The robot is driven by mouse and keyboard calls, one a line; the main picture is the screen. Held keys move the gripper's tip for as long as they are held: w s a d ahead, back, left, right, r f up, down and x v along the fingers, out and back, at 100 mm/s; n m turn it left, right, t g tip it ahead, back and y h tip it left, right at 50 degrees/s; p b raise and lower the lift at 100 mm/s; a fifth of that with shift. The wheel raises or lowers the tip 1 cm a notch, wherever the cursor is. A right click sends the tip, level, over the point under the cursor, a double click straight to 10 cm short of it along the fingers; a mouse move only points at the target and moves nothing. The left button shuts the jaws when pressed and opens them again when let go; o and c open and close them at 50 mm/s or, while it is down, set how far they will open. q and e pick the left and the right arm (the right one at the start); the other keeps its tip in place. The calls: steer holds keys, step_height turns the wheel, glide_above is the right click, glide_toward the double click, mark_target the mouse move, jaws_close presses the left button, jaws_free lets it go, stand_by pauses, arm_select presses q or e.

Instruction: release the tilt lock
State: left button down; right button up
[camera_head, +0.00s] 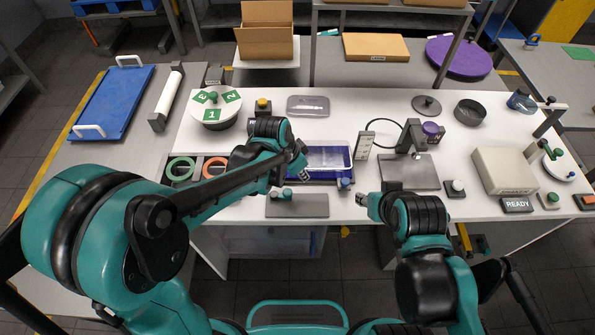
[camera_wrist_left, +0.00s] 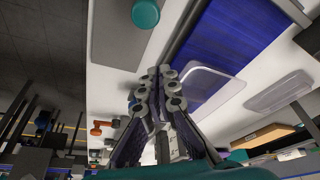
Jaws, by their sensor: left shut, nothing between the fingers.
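My left gripper (camera_head: 303,174) is over the front left edge of a dark blue tray fixture (camera_head: 318,182). In the left wrist view its fingers (camera_wrist_left: 160,70) are together with nothing between them. The blue surface of the fixture (camera_wrist_left: 222,40) lies beside them. A teal knob (camera_head: 286,193) stands on a grey plate (camera_head: 312,206) in front of the fixture; the knob also shows in the left wrist view (camera_wrist_left: 146,12), apart from the fingertips. A blue knob (camera_head: 345,184) is at the fixture's front right corner. I cannot tell which part is the tilt lock. My right gripper (camera_head: 362,199) is small, near the table's front edge.
Green and orange rings (camera_head: 181,169) lie in a dark holder on the left. A numbered white turntable (camera_head: 214,108) stands behind. A grey platform (camera_head: 408,172) with a post stands right of the fixture. A beige box (camera_head: 504,171) is farther right.

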mark_target(283, 194)
arm_select(q)
steer(key=x, duration=0.2)
steer(key=shift+f, duration=0.25)
steer(key=shift+s+a+f+b, duration=0.1)
steer(key=shift+a+f+b, duration=0.1)
steer(key=shift+f+b, duration=0.1)
steer(key=s+a, duration=0.2)
steer(key=shift+a+r, duration=0.25)
steer(key=shift+a, duration=0.1)
